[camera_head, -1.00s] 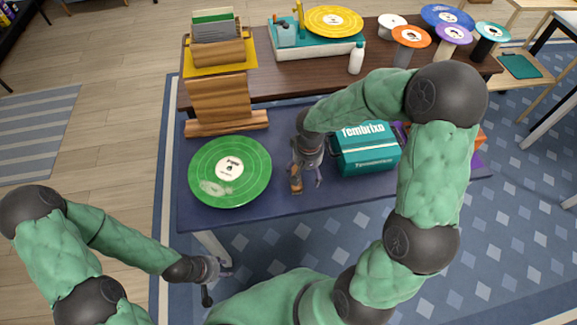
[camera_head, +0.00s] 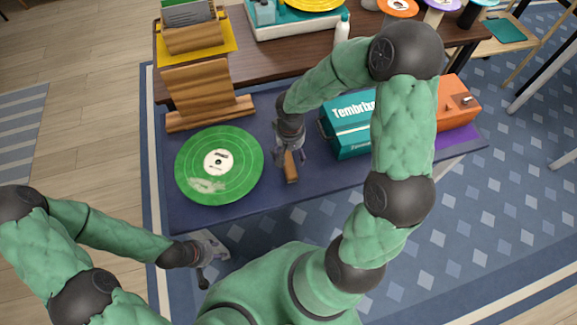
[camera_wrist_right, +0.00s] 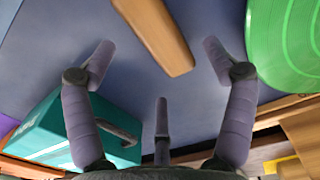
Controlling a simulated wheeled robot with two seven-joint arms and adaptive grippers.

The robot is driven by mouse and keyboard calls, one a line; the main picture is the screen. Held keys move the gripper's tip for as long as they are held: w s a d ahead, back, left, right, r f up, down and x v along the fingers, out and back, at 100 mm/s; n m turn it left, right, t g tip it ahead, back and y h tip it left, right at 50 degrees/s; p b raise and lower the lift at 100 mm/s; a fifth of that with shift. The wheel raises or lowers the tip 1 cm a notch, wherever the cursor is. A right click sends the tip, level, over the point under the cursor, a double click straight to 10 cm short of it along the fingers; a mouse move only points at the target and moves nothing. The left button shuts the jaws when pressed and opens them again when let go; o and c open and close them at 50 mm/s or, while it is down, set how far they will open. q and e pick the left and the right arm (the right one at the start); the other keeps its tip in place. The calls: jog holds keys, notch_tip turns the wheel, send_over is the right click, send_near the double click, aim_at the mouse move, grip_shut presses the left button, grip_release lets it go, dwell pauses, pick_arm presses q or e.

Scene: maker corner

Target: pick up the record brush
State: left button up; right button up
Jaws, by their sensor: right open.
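The record brush (camera_head: 290,167) is a brown wooden block lying on the dark blue table mat, between the green record and the teal box. My right gripper (camera_head: 290,150) is above its far end, pointing down. In the right wrist view the brush (camera_wrist_right: 158,35) lies ahead between the spread fingers of the gripper (camera_wrist_right: 158,65), and nothing is held. Its upper end runs out of that picture. My left gripper (camera_head: 214,258) hangs off the table's near left edge, away from the brush; its jaw state is unclear.
The green record (camera_head: 240,185) lies left of the brush; it also shows in the right wrist view (camera_wrist_right: 285,45). The teal box (camera_head: 346,143) stands close on the right, with an orange box (camera_head: 455,98) beyond. A wooden stand (camera_head: 200,92) is behind. Mat in front of the brush is clear.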

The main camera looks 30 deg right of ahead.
aim_at(290, 158)
notch_tip(290, 158, down, 5)
jog(key=shift+r+b, duration=0.1)
jog(key=shift+b, duration=1.05)
jog(key=c, duration=1.3)
jog(key=shift+r, duration=0.1)
jog(key=shift+r+p, duration=0.4)
jog(key=shift+r, duration=0.1)
notch_tip(290, 158, up, 2)
jog(key=shift+r+p, duration=0.15)
jog(key=shift+p, duration=0.55)
jog(key=s+a+r+p, duration=0.1)
jog(key=a+r+p, duration=0.1)
jog(key=a+r, duration=0.3)
jog(key=shift+s+a+r+p, duration=0.2)
jog(key=shift+a+r+p, duration=0.15)
jog(key=shift+r, duration=0.45)
jog(key=s+a+r+p, duration=0.1)
jog(key=s+a+r, duration=0.1)
jog(key=a, duration=0.6)
jog(key=shift+r, duration=0.5)
